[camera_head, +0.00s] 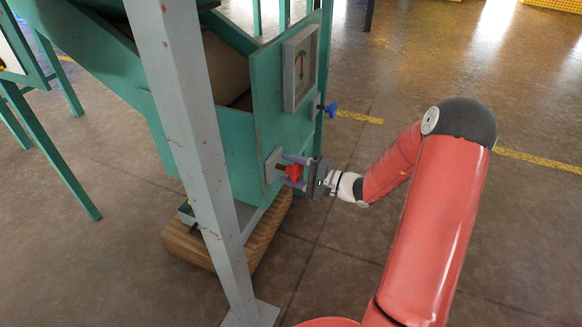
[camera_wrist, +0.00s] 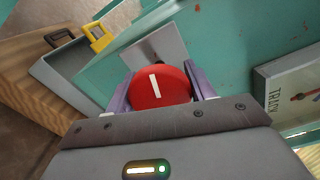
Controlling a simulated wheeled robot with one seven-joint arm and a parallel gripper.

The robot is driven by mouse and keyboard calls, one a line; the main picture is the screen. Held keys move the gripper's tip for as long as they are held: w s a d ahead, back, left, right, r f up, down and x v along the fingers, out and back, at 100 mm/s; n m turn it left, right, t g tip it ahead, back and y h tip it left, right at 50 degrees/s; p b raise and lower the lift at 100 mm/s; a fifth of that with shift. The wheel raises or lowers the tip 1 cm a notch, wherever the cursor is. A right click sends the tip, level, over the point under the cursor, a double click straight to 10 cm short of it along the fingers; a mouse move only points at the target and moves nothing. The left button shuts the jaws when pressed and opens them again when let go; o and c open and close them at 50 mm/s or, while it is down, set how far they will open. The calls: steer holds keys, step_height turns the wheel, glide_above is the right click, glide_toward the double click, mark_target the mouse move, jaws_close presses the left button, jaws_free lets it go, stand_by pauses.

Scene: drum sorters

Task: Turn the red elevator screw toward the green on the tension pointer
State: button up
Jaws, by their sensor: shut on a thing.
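The red elevator screw (camera_head: 292,171) sticks out of a plate low on the side of the green machine (camera_head: 243,150). In the wrist view its round red head (camera_wrist: 161,88) carries a white line, tilted slightly left of upright. My gripper (camera_head: 294,170) is shut on the screw, with one purple finger on either side of the head, as the wrist view also shows (camera_wrist: 161,92). The tension pointer is probably on the framed dial (camera_head: 300,67) above the screw. The dial is seen at a steep angle, and its green zone cannot be made out.
A blue knob (camera_head: 328,109) sticks out of the machine above my gripper. A grey post (camera_head: 190,130) stands in front of the machine. A grey tray with a yellow handle (camera_wrist: 100,37) lies near the wooden base (camera_head: 263,240). The floor to the right is open.

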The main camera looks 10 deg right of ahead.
mark_target(300, 173)
steer(key=m+p, duration=0.2)
steer(key=m, duration=0.2)
steer(key=shift+r+m+p, duration=0.15)
steer(key=shift+m+p, duration=0.15)
steer(key=shift+p, duration=0.1)
steer(key=m+p, duration=0.3)
steer(key=m, duration=0.1)
steer(key=shift+m, duration=0.3)
steer(key=m+p, duration=0.4)
steer(key=m, duration=0.1)
steer(key=shift+f+m+p, duration=0.2)
steer(key=shift+m+p, duration=1.15)
steer(key=shift+m, duration=0.65)
steer(key=o, duration=0.9)
steer(key=shift+o, duration=0.2)
steer(key=v, duration=0.8)
steer(key=shift+a, duration=0.1)
